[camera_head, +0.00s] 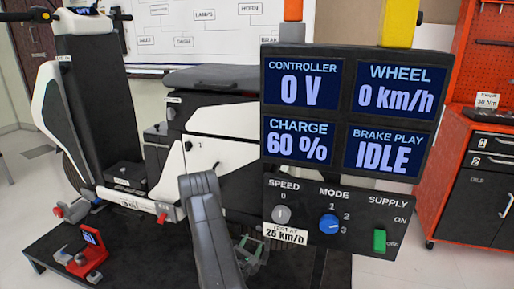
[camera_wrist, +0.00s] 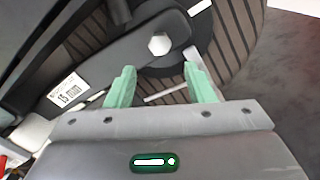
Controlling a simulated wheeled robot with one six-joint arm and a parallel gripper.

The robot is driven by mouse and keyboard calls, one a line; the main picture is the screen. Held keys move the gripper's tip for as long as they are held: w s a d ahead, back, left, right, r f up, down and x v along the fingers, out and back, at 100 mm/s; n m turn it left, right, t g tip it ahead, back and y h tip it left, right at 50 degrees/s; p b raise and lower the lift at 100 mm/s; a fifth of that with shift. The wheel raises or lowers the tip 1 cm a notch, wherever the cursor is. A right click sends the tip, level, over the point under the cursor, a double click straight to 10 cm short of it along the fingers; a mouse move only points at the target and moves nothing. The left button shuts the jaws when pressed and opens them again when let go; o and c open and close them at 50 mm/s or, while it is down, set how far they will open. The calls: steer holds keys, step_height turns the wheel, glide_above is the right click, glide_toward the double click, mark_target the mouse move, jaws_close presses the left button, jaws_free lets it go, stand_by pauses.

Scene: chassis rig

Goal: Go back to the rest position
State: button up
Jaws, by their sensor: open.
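My gripper (camera_head: 250,252) hangs low in the head view, partly hidden behind my grey arm, in front of the black platform. In the wrist view my gripper (camera_wrist: 160,82) has its two green fingers apart, with nothing between the tips. Beyond the fingers are a dark arm-like part with a bolt head (camera_wrist: 159,43) and a round ribbed wheel (camera_wrist: 235,40). I cannot tell whether the fingers touch them. The white and black scooter (camera_head: 215,150) stands on the platform (camera_head: 130,255) behind my arm.
A control panel (camera_head: 345,190) stands close at the right, with screens, a grey speed knob (camera_head: 282,214), a blue mode knob (camera_head: 329,224) and a green supply switch (camera_head: 379,240). A small red device (camera_head: 85,255) sits on the platform at left. A red cabinet (camera_head: 450,180) stands far right.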

mark_target(259, 229)
steer(key=b+x, duration=0.1)
steer(key=x, duration=0.5)
steer(key=shift+w, duration=0.1)
steer(key=shift+w+d+r, duration=0.1)
steer(key=shift+w+r, duration=0.1)
steer(key=shift+w, duration=0.35)
steer(key=shift+w+d+f, duration=0.1)
steer(key=shift+f, duration=0.05)
